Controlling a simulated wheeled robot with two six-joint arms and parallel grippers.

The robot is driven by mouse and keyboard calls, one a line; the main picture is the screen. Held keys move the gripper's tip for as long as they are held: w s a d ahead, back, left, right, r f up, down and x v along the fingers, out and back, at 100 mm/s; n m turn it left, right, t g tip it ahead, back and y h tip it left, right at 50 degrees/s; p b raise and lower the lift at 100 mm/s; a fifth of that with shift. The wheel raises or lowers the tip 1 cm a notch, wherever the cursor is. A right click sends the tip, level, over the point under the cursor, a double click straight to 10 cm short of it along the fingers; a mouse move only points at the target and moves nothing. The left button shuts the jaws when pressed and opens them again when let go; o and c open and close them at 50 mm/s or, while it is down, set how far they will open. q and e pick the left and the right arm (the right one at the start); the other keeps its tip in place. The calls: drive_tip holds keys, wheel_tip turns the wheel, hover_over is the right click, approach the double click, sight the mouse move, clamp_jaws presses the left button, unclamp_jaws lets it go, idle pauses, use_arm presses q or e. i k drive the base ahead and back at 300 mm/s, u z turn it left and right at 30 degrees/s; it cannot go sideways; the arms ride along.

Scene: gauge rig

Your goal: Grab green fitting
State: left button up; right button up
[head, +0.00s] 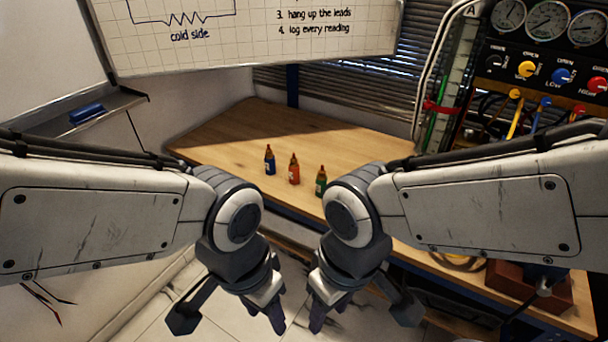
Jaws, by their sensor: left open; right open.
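The green fitting (320,183) stands upright on the wooden table, at the right end of a short row of small fittings. Its right side lies close to the edge of my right arm in the picture. An orange-red fitting (294,172) and a blue fitting (270,162) stand to its left. My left gripper (262,312) is open and empty, pointing down in front of the table. My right gripper (335,308) is open and empty, also pointing down in front of the table. Neither gripper touches a fitting.
The wooden table (225,137) has free room left of and behind the fittings. A gauge panel (547,50) with knobs and hoses stands at the right. A reddish-brown box (505,283) sits at the table's right front. A whiteboard (250,32) hangs behind.

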sight(321, 180)
drive_tip(key=k, duration=0.35)
drive_tip(key=u, duration=1.3)
drive_tip(key=i, duration=1.35)
drive_tip(key=z, duration=0.8)
drive_tip(key=i, duration=0.5)
drive_tip(key=z, duration=0.55)
